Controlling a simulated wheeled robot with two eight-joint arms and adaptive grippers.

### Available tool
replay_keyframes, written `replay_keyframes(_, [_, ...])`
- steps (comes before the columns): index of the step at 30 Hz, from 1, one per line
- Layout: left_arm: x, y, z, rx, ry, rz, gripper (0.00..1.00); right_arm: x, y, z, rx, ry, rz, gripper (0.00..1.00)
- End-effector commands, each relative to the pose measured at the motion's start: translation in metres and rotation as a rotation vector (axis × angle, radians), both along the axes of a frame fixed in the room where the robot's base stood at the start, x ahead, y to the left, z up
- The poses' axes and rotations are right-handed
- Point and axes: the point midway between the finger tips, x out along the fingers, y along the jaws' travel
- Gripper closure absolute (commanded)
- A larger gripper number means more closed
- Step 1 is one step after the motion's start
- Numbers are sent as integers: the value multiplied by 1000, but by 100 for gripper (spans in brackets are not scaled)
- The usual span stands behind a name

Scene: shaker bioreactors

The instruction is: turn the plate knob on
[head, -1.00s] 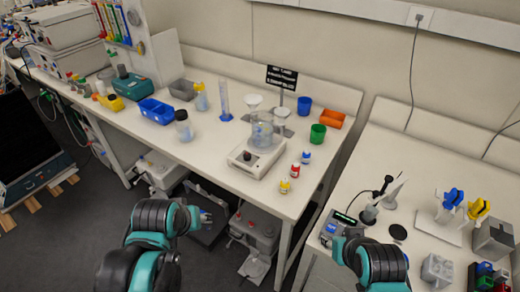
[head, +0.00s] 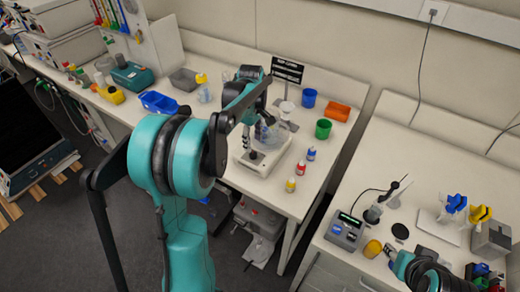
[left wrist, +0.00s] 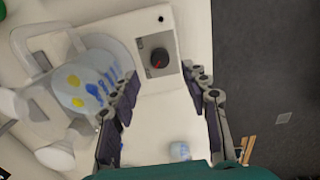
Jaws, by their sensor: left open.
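The plate is a white unit (head: 262,166) on the bench with a clear beaker on it. Its knob (left wrist: 160,58) is dark and round with a red mark, on a grey panel in the left wrist view. My left gripper (left wrist: 160,73) is open and empty. Its two fingers are spread on either side of the knob in that view, with no clear contact. In the head view the left gripper (head: 257,128) is over the plate, beside the beaker. My right arm is at the lower right; its fingers are too small to read.
The clear beaker (left wrist: 88,82) with blue and yellow marks stands close to the left finger. Small bottles with red (head: 296,168), blue and yellow caps stand right of the plate. A green cup (head: 323,129) and a blue cup (head: 308,98) stand behind.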

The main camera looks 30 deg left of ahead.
Motion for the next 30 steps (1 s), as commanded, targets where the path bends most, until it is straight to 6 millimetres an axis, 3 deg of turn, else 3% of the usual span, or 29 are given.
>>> replay_keyframes(3, [0,0,-24,0,-1,-2,54,0,0,-9,0,0,0,60])
replay_keyframes(9, [0,-1,-52,0,-2,-3,54,0,0,-17,0,0,0,60])
replay_keyframes(21, [0,-1,-61,1,-2,-4,54,0,0,-18,0,0,0,60])
replay_keyframes(27, [0,-1,-61,1,-2,-4,100,0,0,-18,0,0,0,60])
replay_keyframes(30, [0,-1,-61,1,-2,-4,100,0,0,-18,0,0,0,60])
